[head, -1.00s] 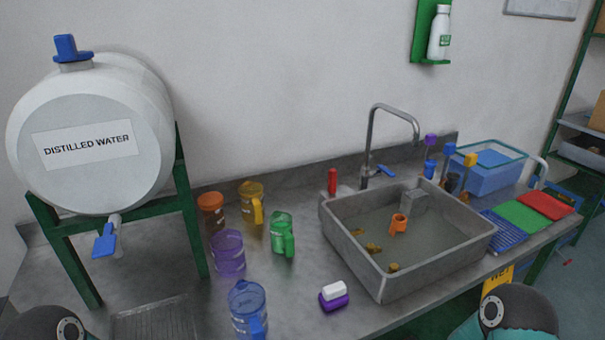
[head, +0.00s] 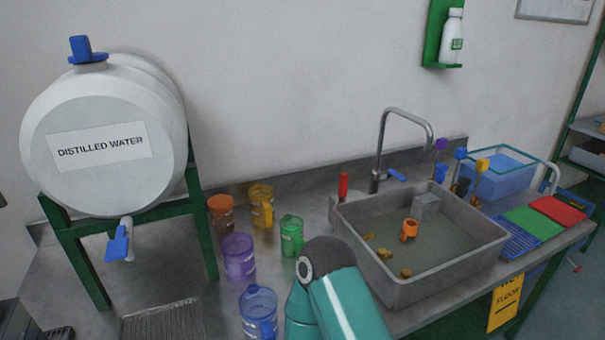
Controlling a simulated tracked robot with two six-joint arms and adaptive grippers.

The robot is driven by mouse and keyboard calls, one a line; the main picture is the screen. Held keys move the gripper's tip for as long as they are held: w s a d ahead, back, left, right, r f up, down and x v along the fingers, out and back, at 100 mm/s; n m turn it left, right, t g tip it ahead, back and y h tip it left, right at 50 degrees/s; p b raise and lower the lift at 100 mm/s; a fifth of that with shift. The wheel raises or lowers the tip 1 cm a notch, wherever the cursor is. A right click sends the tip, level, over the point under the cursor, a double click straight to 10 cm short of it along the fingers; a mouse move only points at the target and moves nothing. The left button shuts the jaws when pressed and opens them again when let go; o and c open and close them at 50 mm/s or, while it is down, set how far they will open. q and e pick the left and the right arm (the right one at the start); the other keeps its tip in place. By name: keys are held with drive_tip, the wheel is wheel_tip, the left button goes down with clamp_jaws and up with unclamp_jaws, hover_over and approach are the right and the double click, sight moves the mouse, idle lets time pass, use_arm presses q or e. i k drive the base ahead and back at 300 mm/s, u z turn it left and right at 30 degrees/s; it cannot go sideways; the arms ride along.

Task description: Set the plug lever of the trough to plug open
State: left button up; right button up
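The grey rectangular trough (head: 455,275) stands on the right half of the bench with shallow water in it. A short red handle (head: 343,187) stands almost upright by its back left corner; it looks like the plug lever, but its marking is too small to read. An orange ring-shaped piece (head: 409,231) and several small yellow-brown pieces lie in the trough. A teal arm of mine is bent in front of the trough's left side. Neither gripper shows.
A tap (head: 381,150) arches over the trough. Several coloured jugs, including a green jug (head: 291,236) and a blue jug (head: 258,312), stand to its left. Bottle brushes, a clear blue-filled tub (head: 490,178) and coloured mats are at the right. A distilled-water drum (head: 105,150) is at the left.

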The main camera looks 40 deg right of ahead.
sight(343, 176)
drive_tip(key=u, duration=0.05)
drive_tip(key=k, duration=1.55)
drive_tip(key=z, duration=0.15)
drive_tip(key=i, duration=0.1)
drive_tip(key=z, duration=1.65)
drive_tip(key=i, duration=1.25)
